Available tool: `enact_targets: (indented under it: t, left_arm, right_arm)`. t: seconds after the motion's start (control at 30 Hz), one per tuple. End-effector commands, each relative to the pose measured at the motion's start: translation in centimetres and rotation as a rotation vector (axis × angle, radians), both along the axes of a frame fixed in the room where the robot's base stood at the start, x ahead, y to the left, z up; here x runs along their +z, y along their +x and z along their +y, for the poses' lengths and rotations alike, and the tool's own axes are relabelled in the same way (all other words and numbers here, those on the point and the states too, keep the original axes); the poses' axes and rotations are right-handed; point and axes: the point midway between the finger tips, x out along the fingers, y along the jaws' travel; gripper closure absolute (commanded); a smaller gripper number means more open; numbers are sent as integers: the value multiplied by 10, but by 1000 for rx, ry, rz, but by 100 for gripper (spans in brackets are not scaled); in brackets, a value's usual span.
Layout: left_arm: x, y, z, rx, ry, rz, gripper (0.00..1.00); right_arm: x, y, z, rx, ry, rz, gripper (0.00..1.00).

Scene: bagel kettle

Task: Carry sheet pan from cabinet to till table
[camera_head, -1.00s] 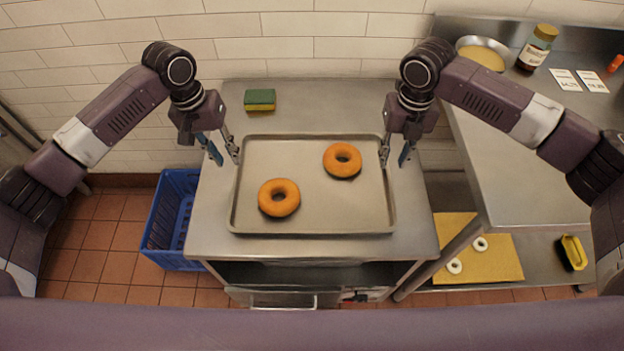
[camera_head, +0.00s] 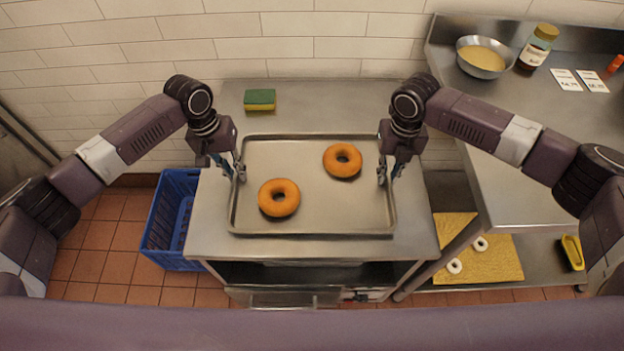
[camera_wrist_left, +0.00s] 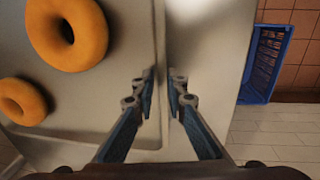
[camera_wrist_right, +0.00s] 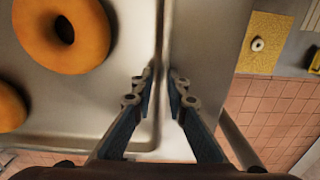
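The grey metal sheet pan (camera_head: 310,219) lies flat on a steel-topped cabinet (camera_head: 215,225) and carries two orange-brown bagels, one front left (camera_head: 279,198) and one back right (camera_head: 342,160). My left gripper (camera_head: 231,168) is at the pan's left rim, and my right gripper (camera_head: 388,171) is at its right rim. In the left wrist view the left gripper's fingers (camera_wrist_left: 161,78) are close together with the pan's rim between them. The right wrist view shows the right gripper's fingers (camera_wrist_right: 162,78) likewise narrowed on the opposite rim. The fingertip contact itself is hard to see.
A green and yellow sponge (camera_head: 260,99) lies behind the pan. A blue crate (camera_head: 176,220) stands on the floor at left. A steel table (camera_head: 510,180) at right bears a bowl (camera_head: 483,57), a jar (camera_head: 537,47) and cards (camera_head: 579,80); its lower shelf holds a yellow mat (camera_head: 478,268).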

Motion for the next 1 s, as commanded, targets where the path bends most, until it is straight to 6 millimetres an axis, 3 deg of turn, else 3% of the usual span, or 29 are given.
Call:
enact_targets:
  t: [0.1, 0.7, 1.0]
  left_arm:
    - [1, 0, -1, -1, -4, -1, 100]
    - [5, 1, -8, -4, -16, -6, 100]
    - [20, 1, -9, -5, -18, -7, 100]
  right_arm:
    - [0, 0, 2, 1, 4, -1, 100]
    - [4, 1, 8, 6, 17, -4, 100]
    - [19, 0, 9, 8, 19, -4, 100]
